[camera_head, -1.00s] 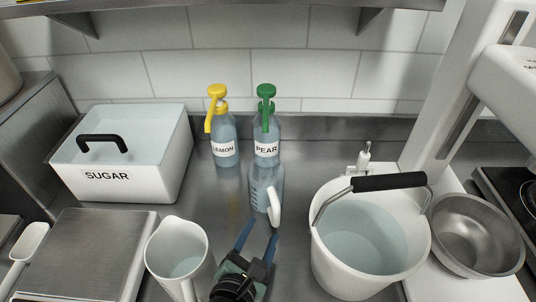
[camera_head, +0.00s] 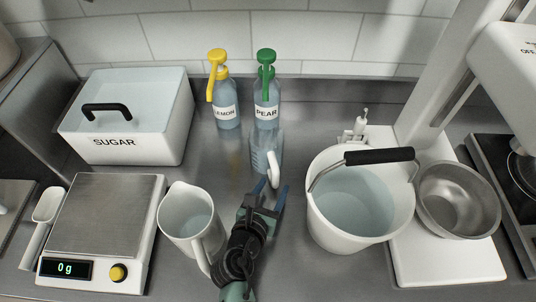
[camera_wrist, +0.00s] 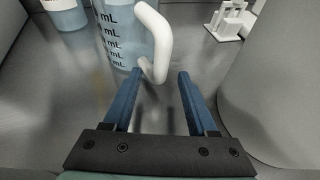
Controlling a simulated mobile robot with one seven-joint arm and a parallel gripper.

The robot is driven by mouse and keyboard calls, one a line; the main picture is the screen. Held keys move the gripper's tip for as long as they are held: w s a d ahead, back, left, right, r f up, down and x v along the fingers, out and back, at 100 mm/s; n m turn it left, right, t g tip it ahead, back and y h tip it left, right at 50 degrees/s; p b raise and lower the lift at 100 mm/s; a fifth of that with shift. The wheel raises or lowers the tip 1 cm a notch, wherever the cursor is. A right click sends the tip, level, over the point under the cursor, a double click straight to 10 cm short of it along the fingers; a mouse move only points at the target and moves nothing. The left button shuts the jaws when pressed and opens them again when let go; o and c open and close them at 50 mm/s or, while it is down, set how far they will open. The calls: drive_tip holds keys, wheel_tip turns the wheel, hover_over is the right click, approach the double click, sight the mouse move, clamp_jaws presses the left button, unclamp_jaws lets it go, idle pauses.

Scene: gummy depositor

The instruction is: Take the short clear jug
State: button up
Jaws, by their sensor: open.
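The short clear jug (camera_head: 262,152) stands upright on the steel counter, in front of the green-topped PEAR bottle (camera_head: 266,95). Its white handle (camera_head: 273,169) faces right and toward me. In the wrist view the jug (camera_wrist: 122,38) shows mL marks, and its handle (camera_wrist: 157,40) comes down close to the fingertips. My gripper (camera_head: 270,184) is open and empty, its blue fingers pointing at the handle from the near side. In the wrist view the gripper (camera_wrist: 160,74) has the handle's lower end near the gap between its fingertips; I cannot tell whether they touch.
A white pitcher (camera_head: 172,215) stands close left of my arm. A white bucket (camera_head: 330,225) with a black grip stands to the right, beside a steel bowl (camera_head: 440,225). The LEMON bottle (camera_head: 227,115), SUGAR bin (camera_head: 150,140) and scale (camera_head: 105,215) are on the left.

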drive_tip(key=shift+w+f, duration=0.1)
drive_tip(key=shift+w, duration=0.05)
clamp_jaws()
idle(0.5)
